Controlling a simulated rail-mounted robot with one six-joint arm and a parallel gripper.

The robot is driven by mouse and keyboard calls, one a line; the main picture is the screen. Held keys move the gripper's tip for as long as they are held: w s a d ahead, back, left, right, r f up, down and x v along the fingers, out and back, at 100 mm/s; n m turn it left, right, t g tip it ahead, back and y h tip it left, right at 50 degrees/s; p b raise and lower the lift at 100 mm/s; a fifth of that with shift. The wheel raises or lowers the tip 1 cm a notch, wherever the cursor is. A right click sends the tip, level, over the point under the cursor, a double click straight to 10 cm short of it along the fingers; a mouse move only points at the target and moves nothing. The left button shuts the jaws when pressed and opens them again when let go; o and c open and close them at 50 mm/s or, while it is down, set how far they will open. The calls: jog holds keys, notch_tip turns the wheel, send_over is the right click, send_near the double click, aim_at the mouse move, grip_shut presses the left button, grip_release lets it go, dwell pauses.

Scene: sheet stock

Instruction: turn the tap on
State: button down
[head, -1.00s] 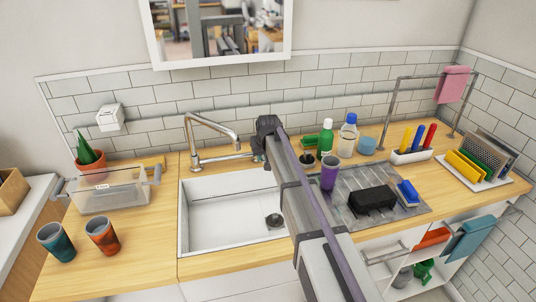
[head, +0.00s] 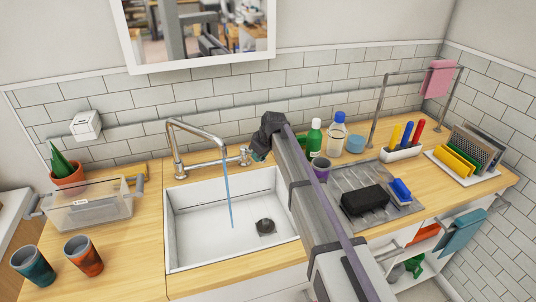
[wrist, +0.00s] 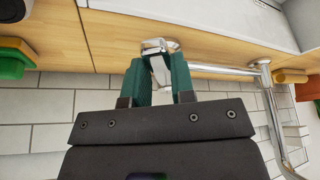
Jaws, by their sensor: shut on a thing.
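The chrome tap (head: 202,133) stands behind the white sink (head: 183,225). A thin blue stream of water (head: 229,198) falls from its spout into the basin. The tap's handle (head: 244,153) is at the right end of its horizontal pipe. My gripper (head: 257,154) is at this handle, partly hidden by my own arm. In the wrist view, the green fingers of my gripper (wrist: 158,78) are shut on the chrome handle (wrist: 155,45), one on each side. The tap's pipe (wrist: 218,70) runs off to the right there.
A clear bin (head: 90,206) and two cups (head: 84,256) are on the left counter. The tiled wall (head: 130,121) is close behind the tap.

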jog(key=c, duration=1)
grip_release()
jog(key=shift+o, duration=0.2)
jog(key=p+v, duration=1)
jog(key=shift+r, duration=0.35)
jog(key=shift+d, duration=0.1)
jog(key=shift+s, duration=0.1)
